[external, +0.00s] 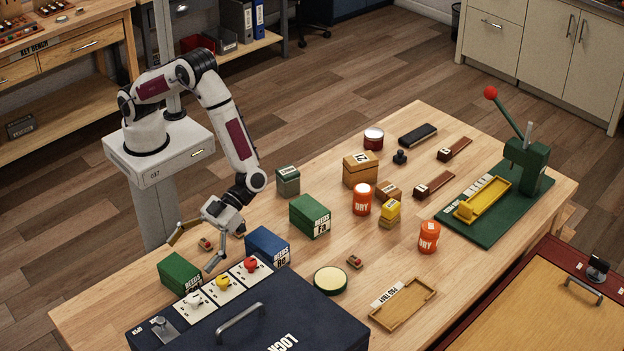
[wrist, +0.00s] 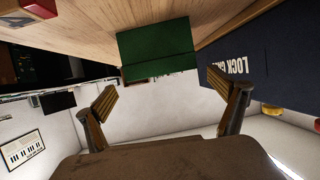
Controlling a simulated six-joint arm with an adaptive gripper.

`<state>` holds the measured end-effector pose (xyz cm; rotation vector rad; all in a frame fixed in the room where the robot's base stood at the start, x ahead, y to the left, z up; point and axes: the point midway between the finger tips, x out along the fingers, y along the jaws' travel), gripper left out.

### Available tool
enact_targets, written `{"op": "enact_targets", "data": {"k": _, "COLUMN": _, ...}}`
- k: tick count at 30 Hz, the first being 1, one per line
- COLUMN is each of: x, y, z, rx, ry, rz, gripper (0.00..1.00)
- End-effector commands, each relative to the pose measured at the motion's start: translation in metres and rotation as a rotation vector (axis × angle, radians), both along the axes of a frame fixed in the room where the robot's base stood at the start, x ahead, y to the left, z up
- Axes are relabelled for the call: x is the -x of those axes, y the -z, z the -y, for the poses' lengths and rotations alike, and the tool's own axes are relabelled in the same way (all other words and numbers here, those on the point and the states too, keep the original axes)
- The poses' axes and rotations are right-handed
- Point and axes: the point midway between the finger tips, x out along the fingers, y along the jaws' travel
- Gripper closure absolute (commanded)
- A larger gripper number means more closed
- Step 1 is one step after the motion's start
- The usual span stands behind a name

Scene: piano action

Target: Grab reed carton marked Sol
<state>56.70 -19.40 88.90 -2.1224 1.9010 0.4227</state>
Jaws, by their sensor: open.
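A green reed carton (external: 180,272) stands at the near left of the table, its note name too small and partly covered to read. My gripper (external: 190,255) is open and empty just behind it, fingers pointing down toward it. In the wrist view the green carton (wrist: 157,50) lies ahead, between and beyond the open fingers (wrist: 162,86), apart from them. A blue reed carton (external: 267,246) stands to the right of my gripper; its note name is hard to read. Another green reed carton (external: 310,215), marked Fa, stands farther back.
A dark lock chest (external: 250,315) with white, yellow and red knobs stands close in front of the green and blue cartons. A small red-topped piece (external: 206,244) lies beside my gripper. A grey-green tin (external: 288,181) and a round cream-topped tin (external: 330,280) stand farther right.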

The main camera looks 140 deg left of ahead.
Motion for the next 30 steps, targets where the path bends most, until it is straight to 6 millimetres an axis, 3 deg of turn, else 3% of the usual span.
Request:
{"op": "enact_targets", "data": {"k": 8, "x": 0.0, "y": 0.001, "z": 0.002, "rx": 0.0, "ry": 0.001, "rz": 0.0, "gripper": 0.04}}
{"op": "enact_targets", "data": {"k": 21, "x": -0.007, "y": 0.021, "z": 0.039, "rx": 0.0, "ry": 0.002, "rz": 0.0, "gripper": 0.04}}
{"op": "enact_targets", "data": {"k": 30, "x": -0.008, "y": 0.023, "z": 0.046, "rx": 0.0, "ry": -0.001, "rz": 0.0, "gripper": 0.04}}
